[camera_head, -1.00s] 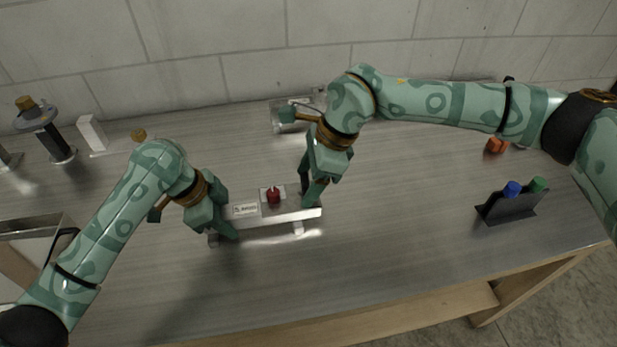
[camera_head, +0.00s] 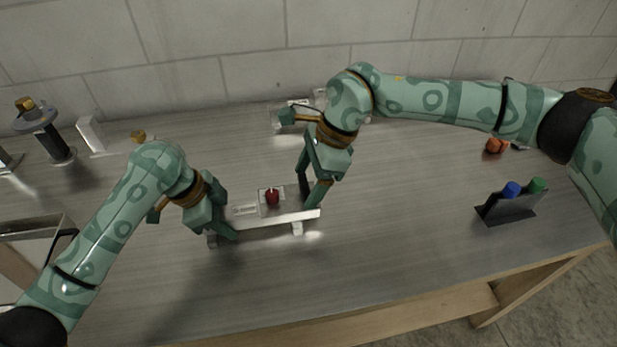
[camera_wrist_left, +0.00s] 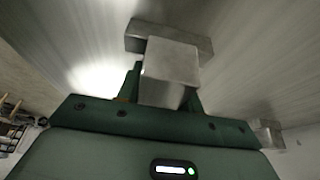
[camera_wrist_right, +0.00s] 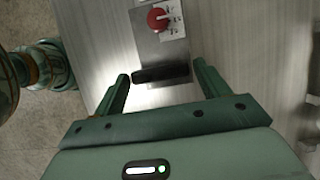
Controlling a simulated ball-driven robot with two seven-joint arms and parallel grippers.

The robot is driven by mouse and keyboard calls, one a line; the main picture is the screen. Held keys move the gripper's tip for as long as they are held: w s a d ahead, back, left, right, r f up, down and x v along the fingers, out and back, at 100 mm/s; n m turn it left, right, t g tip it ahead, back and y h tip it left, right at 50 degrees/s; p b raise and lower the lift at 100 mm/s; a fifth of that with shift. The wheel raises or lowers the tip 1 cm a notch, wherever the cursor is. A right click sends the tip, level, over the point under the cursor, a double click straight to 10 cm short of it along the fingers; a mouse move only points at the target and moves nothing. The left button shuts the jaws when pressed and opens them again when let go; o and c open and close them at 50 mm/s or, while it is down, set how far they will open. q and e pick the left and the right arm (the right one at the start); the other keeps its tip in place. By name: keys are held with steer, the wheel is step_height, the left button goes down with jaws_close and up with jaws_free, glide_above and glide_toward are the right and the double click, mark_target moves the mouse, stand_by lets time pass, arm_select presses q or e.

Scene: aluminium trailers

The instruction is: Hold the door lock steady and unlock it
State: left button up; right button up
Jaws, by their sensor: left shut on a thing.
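The door lock (camera_head: 265,219) is a pale metal bar raised on short feet in the middle of the bench, with a white label and a red knob (camera_head: 272,197) on a plate. My left gripper (camera_head: 223,231) is shut on the lock's left end. In the left wrist view a metal block (camera_wrist_left: 168,72) sits between its fingers. My right gripper (camera_head: 311,193) is at the lock's right end with its fingers apart. The right wrist view shows a dark bar (camera_wrist_right: 160,74) between and beyond these fingers, and the red knob (camera_wrist_right: 158,18) further along the plate.
A black holder with blue and green tops (camera_head: 512,206) stands at right, an orange object (camera_head: 495,146) behind it. A metal fixture (camera_head: 280,125) lies behind my right gripper. A stand with a brass top (camera_head: 45,128) and a metal box (camera_head: 35,236) are at left. The front bench is clear.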

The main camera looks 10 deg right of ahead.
steer(key=v, duration=1.2)
arm_select(q)
steer(key=o, duration=1.2)
